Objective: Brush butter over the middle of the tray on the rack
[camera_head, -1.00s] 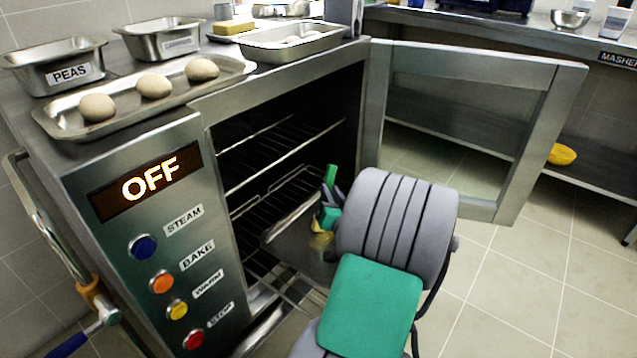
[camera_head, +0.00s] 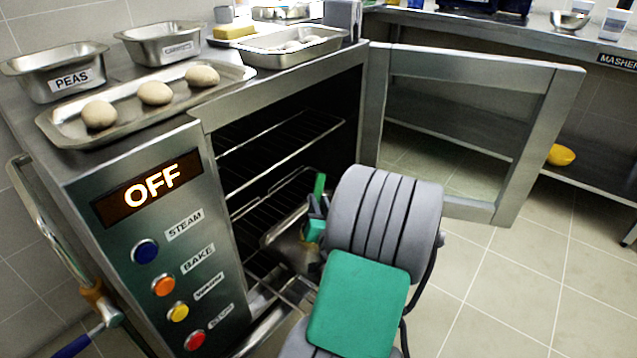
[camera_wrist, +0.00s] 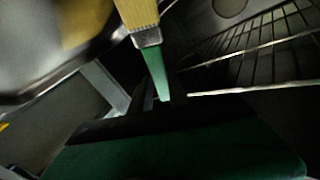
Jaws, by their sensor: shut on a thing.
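My gripper (camera_head: 314,228) is shut on a brush with a green handle (camera_head: 320,185) and reaches into the open oven. In the wrist view the brush's green handle (camera_wrist: 155,72) runs from the jaws to a metal ferrule and pale yellow bristles (camera_wrist: 137,12). A metal tray (camera_head: 283,232) sits on a lower oven rack (camera_head: 262,203), partly hidden by my gripper. In the wrist view the tray (camera_wrist: 25,85) is blurred at upper left, with a yellowish patch on it. The bristles appear beside or over its edge; contact cannot be told. A yellow butter block (camera_head: 234,30) lies on top of the oven.
The oven door (camera_head: 545,140) stands open to the right. Upper rack bars (camera_head: 285,150) lie above my gripper. The control panel (camera_head: 160,250) reads OFF. A tray with three dough balls (camera_head: 155,93), a PEAS pan (camera_head: 55,72) and other pans stand on top. The floor at right is clear.

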